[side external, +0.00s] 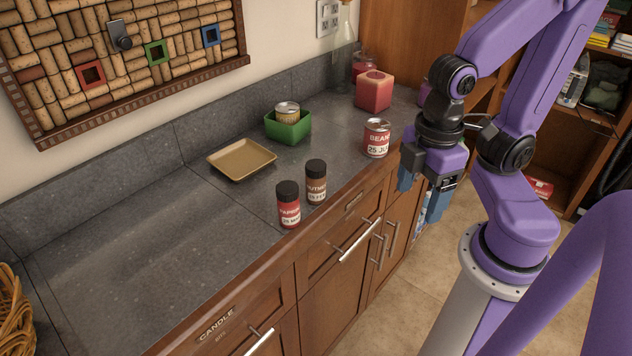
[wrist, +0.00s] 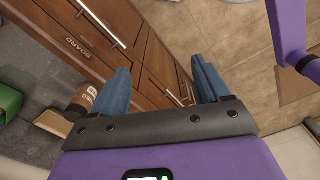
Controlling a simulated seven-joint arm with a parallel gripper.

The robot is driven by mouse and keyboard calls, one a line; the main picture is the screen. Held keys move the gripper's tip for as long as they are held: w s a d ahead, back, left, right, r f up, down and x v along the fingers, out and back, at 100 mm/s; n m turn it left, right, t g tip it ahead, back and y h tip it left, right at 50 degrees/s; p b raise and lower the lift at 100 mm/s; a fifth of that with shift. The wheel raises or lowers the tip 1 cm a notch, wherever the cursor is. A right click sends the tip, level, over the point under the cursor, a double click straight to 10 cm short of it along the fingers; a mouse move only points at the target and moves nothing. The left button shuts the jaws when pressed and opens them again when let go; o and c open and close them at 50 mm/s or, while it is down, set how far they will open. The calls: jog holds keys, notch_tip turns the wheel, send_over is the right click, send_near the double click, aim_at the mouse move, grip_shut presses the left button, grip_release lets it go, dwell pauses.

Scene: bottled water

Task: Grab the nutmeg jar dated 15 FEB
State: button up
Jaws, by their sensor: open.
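The nutmeg jar (side external: 316,183) stands upright on the grey counter near its front edge. It has a black lid and a dark brown body; its label is partly legible, and the date is too small to read surely. A paprika jar (side external: 288,206) with a black lid and red label stands close beside it, to the lower left. My gripper (side external: 420,192) is open and empty, off the counter's front edge, well right of both jars. In the wrist view its blue fingers (wrist: 160,84) are spread over cabinet fronts and floor, with nothing between them.
A beans can (side external: 376,138) stands between the jars and my gripper. Behind are a gold tray (side external: 241,160), a green box (side external: 288,128) holding a can (side external: 287,112), and a red candle (side external: 374,91). The counter's left part (side external: 140,240) is clear.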

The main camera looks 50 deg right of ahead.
notch_tip(320, 180, down, 4)
jog(key=w+d+f+n+h, duration=0.1)
jog(key=n+h, duration=0.3)
jog(key=h, duration=0.2)
jog(key=n+t+h, duration=0.2)
jog(key=n+t, duration=1.2)
jog(key=t, duration=0.2)
send_near(322, 178)
jog(key=x, duration=0.8)
jog(key=shift+x, duration=3)
jog(key=shift+w+a, duration=0.1)
jog(key=shift+a, duration=0.1)
jog(key=c, duration=1.1)
